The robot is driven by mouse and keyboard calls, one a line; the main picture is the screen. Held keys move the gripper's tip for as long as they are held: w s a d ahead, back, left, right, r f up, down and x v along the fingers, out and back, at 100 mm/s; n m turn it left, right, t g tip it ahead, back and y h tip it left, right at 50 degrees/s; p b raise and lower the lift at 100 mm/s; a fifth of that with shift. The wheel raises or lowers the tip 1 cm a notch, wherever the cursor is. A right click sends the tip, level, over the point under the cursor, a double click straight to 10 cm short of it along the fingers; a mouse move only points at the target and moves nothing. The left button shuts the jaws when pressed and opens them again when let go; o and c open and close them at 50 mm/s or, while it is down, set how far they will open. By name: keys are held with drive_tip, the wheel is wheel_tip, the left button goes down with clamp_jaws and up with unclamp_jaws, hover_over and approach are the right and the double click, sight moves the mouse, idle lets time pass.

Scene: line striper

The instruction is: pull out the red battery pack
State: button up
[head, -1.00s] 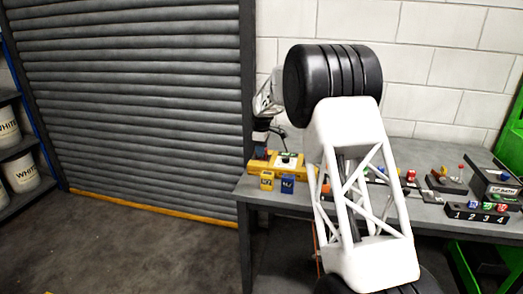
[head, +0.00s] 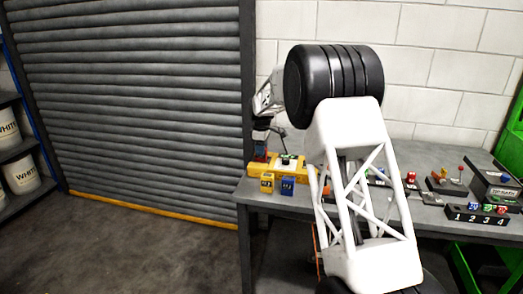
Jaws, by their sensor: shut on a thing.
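The yellow line striper unit (head: 305,173) sits on the left end of the grey workbench. The red battery pack (head: 261,155) stands upright at its left part, small and dark in this view. My gripper (head: 261,144) points down from above and is shut on the red pack's upper part. I cannot tell whether the pack's lower end is still inside the unit. A yellow pack (head: 267,183) and a blue pack (head: 288,187) stand in front of the unit.
On the workbench (head: 259,191), to the right, stand a numbered rack (head: 476,214) with small coloured blocks, a dark box (head: 493,184) and several small parts. A roller shutter is on the left, and a white block wall is behind.

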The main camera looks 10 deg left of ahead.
drive_tip(key=shift+r, duration=0.25)
idle(0.3)
drive_tip(key=shift+r, duration=2.15)
